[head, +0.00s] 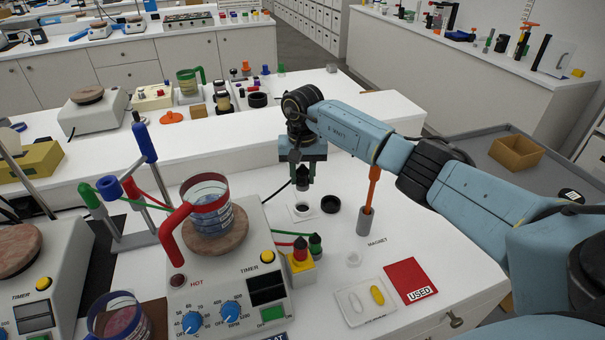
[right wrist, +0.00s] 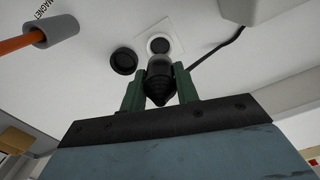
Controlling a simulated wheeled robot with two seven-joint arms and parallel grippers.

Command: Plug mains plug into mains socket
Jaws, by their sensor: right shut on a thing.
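My right gripper (head: 303,180) is shut on the black mains plug (right wrist: 160,82), which has a ribbed, cone-shaped end; it also shows dark between the jaws in the head view (head: 302,174). The gripper points down over the white bench, with the plug above the mains socket (head: 302,210). The socket is a white surface fitting with a dark round opening; it shows just beyond the plug in the right wrist view (right wrist: 160,44). In the head view a gap shows between plug and socket. My left gripper is not in view.
A round black cap (head: 330,204) lies right of the socket. A grey magnet holder (head: 366,219) with an orange-handled rod stands farther right. A hotplate (head: 228,264) with a red-handled beaker (head: 209,204) stands left. A black cable (head: 277,192) runs between hotplate and gripper.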

